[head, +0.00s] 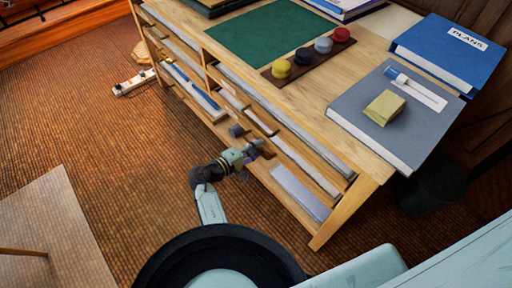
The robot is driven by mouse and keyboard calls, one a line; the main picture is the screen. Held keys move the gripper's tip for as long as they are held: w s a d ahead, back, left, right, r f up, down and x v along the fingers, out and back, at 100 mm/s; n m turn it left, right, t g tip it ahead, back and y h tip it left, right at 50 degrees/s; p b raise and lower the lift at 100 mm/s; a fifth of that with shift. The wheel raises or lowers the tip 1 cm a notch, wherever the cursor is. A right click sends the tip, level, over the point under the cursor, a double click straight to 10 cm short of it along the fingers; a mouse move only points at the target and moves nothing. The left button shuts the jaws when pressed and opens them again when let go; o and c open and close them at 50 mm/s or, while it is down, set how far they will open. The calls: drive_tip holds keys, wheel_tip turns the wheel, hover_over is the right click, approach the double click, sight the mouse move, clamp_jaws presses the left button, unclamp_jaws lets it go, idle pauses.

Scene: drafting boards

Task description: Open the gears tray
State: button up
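A wooden drafting cabinet (365,197) has several shallow trays in its front, stacked in columns. I cannot read any label on them, so I cannot tell which is the gears tray. My gripper (262,149) is at the cabinet front, by the lower trays of the right-hand column. It is small and dark here, and I cannot tell whether its fingers are open or touch a tray. A dark round knob-like piece (236,131) shows just above and left of my gripper. A pale tray front or panel (300,191) lies low at the right.
On the cabinet top are a green mat (268,35), a strip with several coloured knobs (281,68), a grey book (360,118) with a yellow block (384,107), and a blue PLANS binder (448,50). A power strip (134,83) lies on the floor.

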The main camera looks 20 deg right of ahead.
drive_tip(key=shift+c, duration=0.2)
clamp_jaws()
idle(0.6)
